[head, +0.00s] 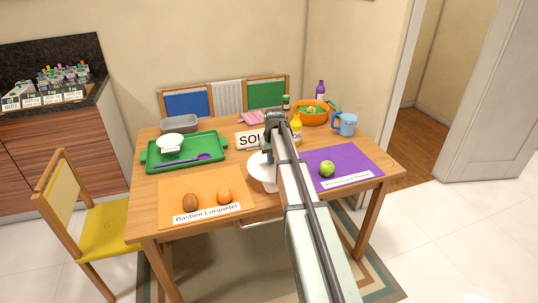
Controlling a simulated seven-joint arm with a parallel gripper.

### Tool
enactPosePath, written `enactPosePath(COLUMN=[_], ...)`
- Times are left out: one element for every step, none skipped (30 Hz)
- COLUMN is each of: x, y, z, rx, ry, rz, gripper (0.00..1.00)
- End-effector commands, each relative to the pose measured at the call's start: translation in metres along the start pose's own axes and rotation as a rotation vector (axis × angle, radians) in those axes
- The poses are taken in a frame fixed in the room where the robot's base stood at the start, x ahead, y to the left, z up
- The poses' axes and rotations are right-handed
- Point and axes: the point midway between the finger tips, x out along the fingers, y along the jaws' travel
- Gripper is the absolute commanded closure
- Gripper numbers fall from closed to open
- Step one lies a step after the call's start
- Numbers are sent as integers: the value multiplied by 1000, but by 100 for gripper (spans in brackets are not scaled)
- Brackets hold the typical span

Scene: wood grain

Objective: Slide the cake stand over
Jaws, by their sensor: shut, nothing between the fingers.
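A white round piece (260,173) stands at the table's front middle, partly hidden by my arm; it may be the cake stand, but I cannot tell its full shape. Another white dish with a wide top (170,140) stands on the green tray (213,138) at the left. My gripper (268,158) points down just over the front white piece. Its fingers are small and partly hidden, but shut with nothing between them. I cannot tell whether they touch the white piece.
A sign (247,140), yellow bottle (296,124), blue mug (346,125), orange bowl (312,118) and grey container (180,124) stand behind. Bare wood shows between the mats.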

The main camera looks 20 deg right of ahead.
Motion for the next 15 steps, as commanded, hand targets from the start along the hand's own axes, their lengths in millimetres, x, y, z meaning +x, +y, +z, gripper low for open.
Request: enactPosePath(x=[8, 8, 8, 8, 8, 7, 6, 5, 2, 0, -2, -5, -6, -8, -8], y=[0, 0, 0, 0, 0, 0, 0, 0, 0, 0, 0, 0, 0, 0, 0], z=[11, 11, 11, 11, 11, 11, 10, 10, 10, 9, 9, 8, 7, 6, 6], rx=[1, 1, 1, 1, 1, 1, 1, 1, 1, 1, 1, 1, 1, 1, 1], ry=[-29, -29, -29, -29, -29, -29, -29, -29, -28, -29, -29, -27, -26, -25, -25], rz=[-1, -1, -1, -1, -1, -1, 0, 0, 0, 0, 0, -1, -1, -1, -1], gripper=[100, 100, 100, 100, 100, 100, 100, 100, 100, 100, 100, 100, 100, 100, 100])
